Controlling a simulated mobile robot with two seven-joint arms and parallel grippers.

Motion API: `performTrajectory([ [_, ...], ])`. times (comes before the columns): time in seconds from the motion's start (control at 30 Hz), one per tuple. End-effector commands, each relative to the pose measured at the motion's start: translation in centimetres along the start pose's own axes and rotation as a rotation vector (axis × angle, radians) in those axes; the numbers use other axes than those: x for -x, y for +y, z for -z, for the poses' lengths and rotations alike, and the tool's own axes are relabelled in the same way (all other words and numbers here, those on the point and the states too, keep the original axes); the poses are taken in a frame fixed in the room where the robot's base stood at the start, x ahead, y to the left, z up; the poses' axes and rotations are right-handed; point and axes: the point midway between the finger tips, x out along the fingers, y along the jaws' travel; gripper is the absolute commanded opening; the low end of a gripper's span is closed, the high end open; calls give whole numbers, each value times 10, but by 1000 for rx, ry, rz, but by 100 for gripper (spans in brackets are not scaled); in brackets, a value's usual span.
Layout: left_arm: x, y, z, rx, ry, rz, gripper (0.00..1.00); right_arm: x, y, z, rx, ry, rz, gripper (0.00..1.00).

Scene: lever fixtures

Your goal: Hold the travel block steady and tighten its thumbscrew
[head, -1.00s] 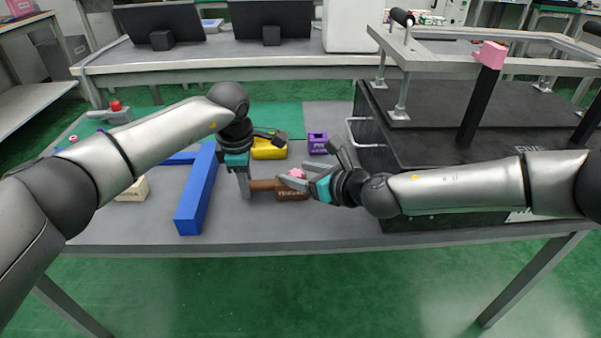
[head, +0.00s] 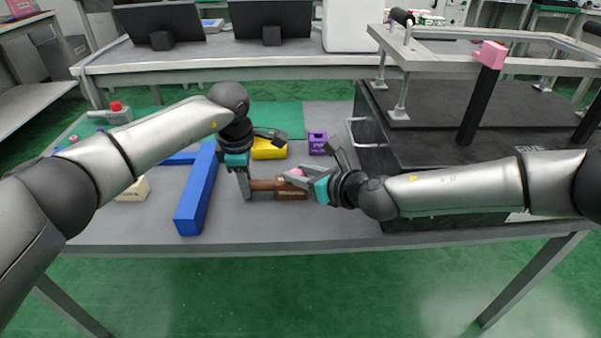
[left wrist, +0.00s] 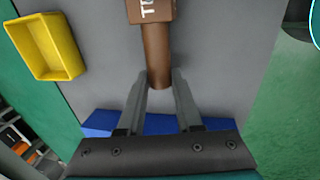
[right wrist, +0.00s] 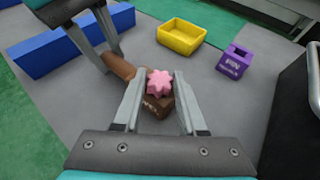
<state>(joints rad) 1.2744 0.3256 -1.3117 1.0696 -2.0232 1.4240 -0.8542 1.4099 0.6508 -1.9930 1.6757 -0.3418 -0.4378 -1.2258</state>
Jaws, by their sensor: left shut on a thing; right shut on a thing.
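The travel block (head: 291,194) is a brown block with a round brown handle pointing left, lying on the grey table near its front edge. My left gripper (head: 246,190) is shut on the handle; its fingers lie either side of the handle's end (left wrist: 158,76) in the left wrist view. The pink star-shaped thumbscrew (right wrist: 160,82) sits on top of the block in the right wrist view. My right gripper (head: 293,178) is shut on the thumbscrew, with a finger on either side. In the head view, the right fingers partly hide the thumbscrew.
A blue T-shaped bar (head: 197,190) lies left of the block. A yellow tray (head: 268,150) and a purple box (head: 317,143) stand behind. A cream block (head: 133,189) is further left. A large black case (head: 430,150) bounds the right side.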

Motion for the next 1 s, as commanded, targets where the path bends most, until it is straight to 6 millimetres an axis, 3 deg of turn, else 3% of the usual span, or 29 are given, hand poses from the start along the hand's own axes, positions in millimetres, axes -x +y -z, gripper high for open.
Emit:
performTrajectory([
  [0.37, 0, -1, 0, -1, 0, 3, 0, -1, 5, -1, -88, -2, 209, 0],
  [1.0, 0, -1, -1, -3, -1, 3, 0, -5, 12, -3, -306, 0, 736, 0],
])
